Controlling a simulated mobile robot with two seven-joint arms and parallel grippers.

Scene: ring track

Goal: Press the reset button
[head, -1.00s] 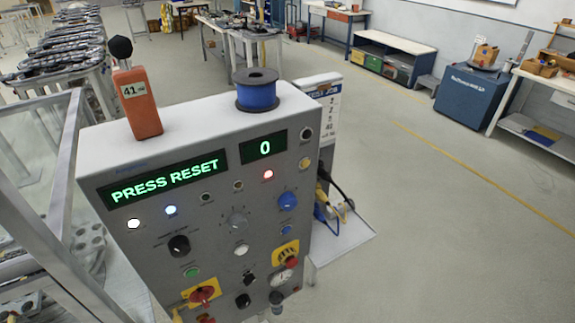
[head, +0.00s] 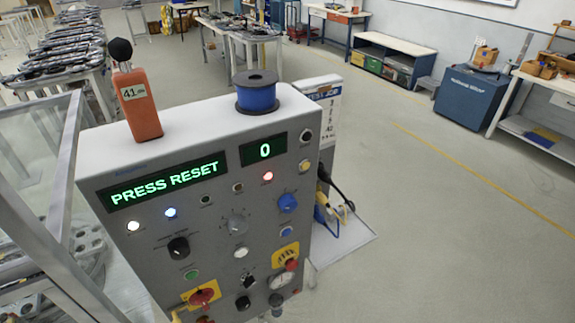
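A grey control panel (head: 140,255) stands in front of me. Its green display (head: 163,185) reads "PRESS RESET" and a smaller display (head: 264,150) reads "0". Below are a lit white button (head: 133,226), a lit blue light (head: 170,212) and a lit red light (head: 268,176). The panel also has a blue knob (head: 288,203), a small blue button (head: 286,231), a green button (head: 190,274), a white button (head: 240,253), and red controls on yellow plates (head: 203,297) (head: 291,264). I cannot read which one is reset. Neither gripper is in view.
An orange meter-like device (head: 138,108) and a blue spool (head: 257,94) sit on top of the panel. A metal frame (head: 62,190) stands close on the left. Cables (head: 335,200) hang at the right side. The floor to the right is open.

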